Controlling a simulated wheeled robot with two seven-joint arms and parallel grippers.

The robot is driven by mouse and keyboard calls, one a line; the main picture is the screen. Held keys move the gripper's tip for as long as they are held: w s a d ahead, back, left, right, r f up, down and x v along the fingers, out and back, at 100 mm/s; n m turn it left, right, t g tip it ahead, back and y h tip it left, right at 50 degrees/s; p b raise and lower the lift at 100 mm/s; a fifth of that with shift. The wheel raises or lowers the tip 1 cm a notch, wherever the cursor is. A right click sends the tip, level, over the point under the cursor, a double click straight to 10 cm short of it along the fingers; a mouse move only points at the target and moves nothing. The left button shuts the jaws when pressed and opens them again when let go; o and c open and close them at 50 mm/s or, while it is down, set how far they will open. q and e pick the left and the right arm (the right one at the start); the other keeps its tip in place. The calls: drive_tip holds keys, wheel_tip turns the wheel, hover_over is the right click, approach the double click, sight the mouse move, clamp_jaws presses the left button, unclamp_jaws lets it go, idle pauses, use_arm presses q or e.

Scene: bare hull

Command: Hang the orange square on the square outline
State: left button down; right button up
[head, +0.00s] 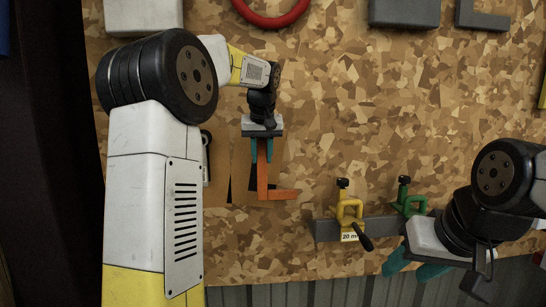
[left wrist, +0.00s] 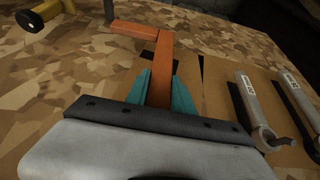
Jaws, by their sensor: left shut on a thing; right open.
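The orange square (head: 263,182) is L-shaped. In the head view its long leg hangs down from my left gripper (head: 262,152) and its short leg points right at the bottom. The left gripper's teal fingers are shut on the long leg, in front of the board; the left wrist view also shows the orange square (left wrist: 161,60) between them. Dark slivers show beside the long leg on a brown panel (head: 216,184); I cannot tell whether they belong to the square outline. Contact with the board is unclear. My right gripper (head: 415,269) is open and empty at lower right.
A yellow clamp (head: 349,208) and a green clamp (head: 408,196) sit on a grey bar (head: 328,230), right of the orange square. Grey wrenches (left wrist: 256,112) hang beside it in the left wrist view. A red ring (head: 270,20) is above. The board's middle is bare.

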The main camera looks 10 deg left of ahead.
use_arm(q)
drive_tip(key=shift+w+a, duration=0.15)
drive_tip(key=shift+w, duration=0.4)
drive_tip(key=shift+w+a+f, duration=0.2)
drive_tip(key=shift+w+f, duration=0.05)
drive_tip(key=shift+w, duration=0.4)
drive_tip(key=c, duration=1)
unclamp_jaws()
